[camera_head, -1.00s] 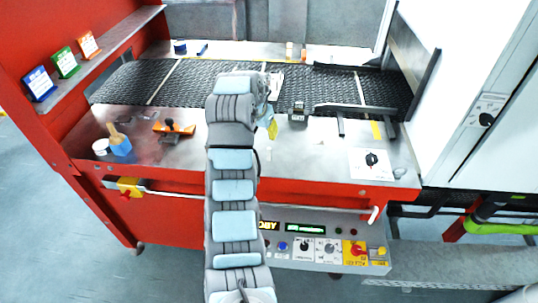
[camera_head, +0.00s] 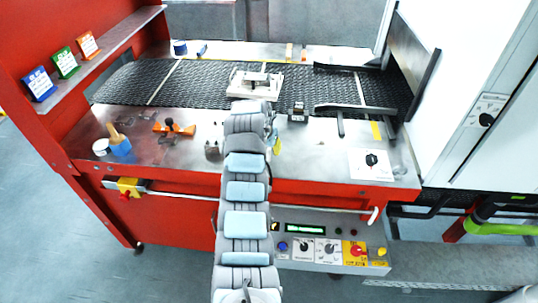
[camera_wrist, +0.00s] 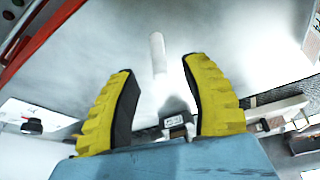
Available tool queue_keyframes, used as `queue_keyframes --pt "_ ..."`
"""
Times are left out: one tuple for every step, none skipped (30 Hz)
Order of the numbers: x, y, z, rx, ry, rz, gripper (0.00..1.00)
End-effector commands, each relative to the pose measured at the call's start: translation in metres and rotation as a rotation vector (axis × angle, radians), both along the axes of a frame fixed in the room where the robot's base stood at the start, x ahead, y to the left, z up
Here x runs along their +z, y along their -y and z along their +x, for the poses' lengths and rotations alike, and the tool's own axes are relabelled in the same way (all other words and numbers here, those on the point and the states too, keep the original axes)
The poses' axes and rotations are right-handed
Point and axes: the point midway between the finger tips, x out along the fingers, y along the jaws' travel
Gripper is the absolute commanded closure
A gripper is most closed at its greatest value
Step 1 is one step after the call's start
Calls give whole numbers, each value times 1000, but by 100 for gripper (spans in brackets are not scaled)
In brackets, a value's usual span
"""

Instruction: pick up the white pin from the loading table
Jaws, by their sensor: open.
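The white pin (camera_wrist: 157,54) shows in the wrist view as a short pale cylinder on the metal loading table (camera_wrist: 90,65). Its lower end merges with a bright patch on the table, so I cannot tell how far it reaches. My gripper (camera_wrist: 158,67) is open, with the two yellow fingers on either side of the pin in the picture. No contact shows, and the gap in depth is unclear. In the head view the loading table (camera_head: 320,160) is seen from above. My arm hides the pin there, and only a bit of yellow finger (camera_head: 277,144) shows.
A white fixture (camera_head: 244,84) lies on the mesh belt (camera_head: 200,83) beyond my arm. A small dark block (camera_head: 298,113) stands to the right, and a grey metal part (camera_head: 212,149) to the left. An orange-handled piece (camera_head: 173,128) and a blue brush holder (camera_head: 120,147) are further left.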

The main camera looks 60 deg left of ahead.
Motion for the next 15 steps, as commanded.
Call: queue_keyframes --pt "-6 -1 1 2 0 -1 53" --pt "-8 -3 2 3 1 0 53" --pt "-11 -3 3 2 2 -1 53" --pt "-14 -4 3 3 2 -3 53" --pt "-16 -4 4 2 1 -3 53" --pt "-19 -4 5 1 1 -3 53" --pt "-20 -5 6 1 2 -2 53" --pt "-21 -5 6 0 1 -2 53" --pt "-22 -5 7 0 1 0 53" --pt "-22 -5 7 0 2 1 53" --pt "-22 -6 7 0 2 1 53" --pt "-22 -6 7 0 2 1 53" --pt "-22 -6 7 0 2 2 53" --pt "-22 -6 7 0 2 1 53" --pt "-22 -6 7 0 2 1 53"
